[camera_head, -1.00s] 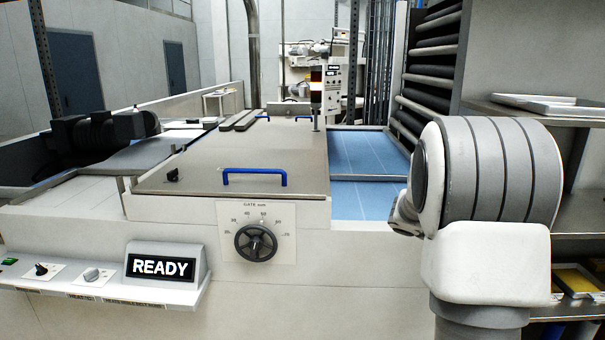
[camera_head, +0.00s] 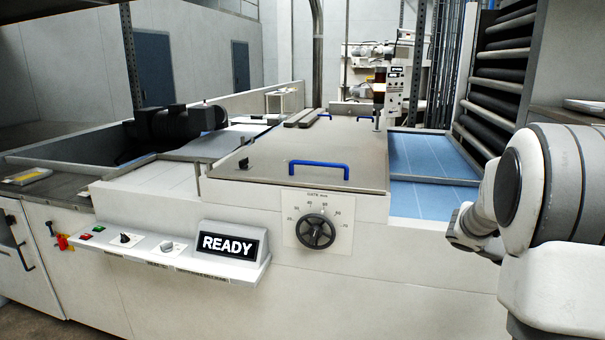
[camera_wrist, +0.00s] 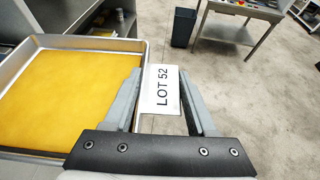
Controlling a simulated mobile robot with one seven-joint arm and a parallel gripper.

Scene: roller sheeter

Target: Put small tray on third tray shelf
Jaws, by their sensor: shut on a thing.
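My gripper (camera_wrist: 160,108) shows in the wrist view, its two fingers on either side of a white label reading LOT 52 (camera_wrist: 160,92). A metal-rimmed tray (camera_wrist: 140,44) with a flat yellow sheet or filling lies close on the left, and the label sits at its right edge. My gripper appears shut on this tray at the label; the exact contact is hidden. In the head view neither gripper nor held tray shows. The third tray shelf cannot be picked out; a shelf (camera_head: 560,116) at the far right is mostly hidden by my arm.
A sheeter with a READY sign (camera_head: 230,242), gate dial (camera_head: 316,231) and blue-handled cover (camera_head: 290,160) fills the head view. A pale tray (camera_head: 584,105) lies on the right shelf. The wrist view shows a dark bin (camera_wrist: 184,27), a metal table (camera_wrist: 229,30) and open floor.

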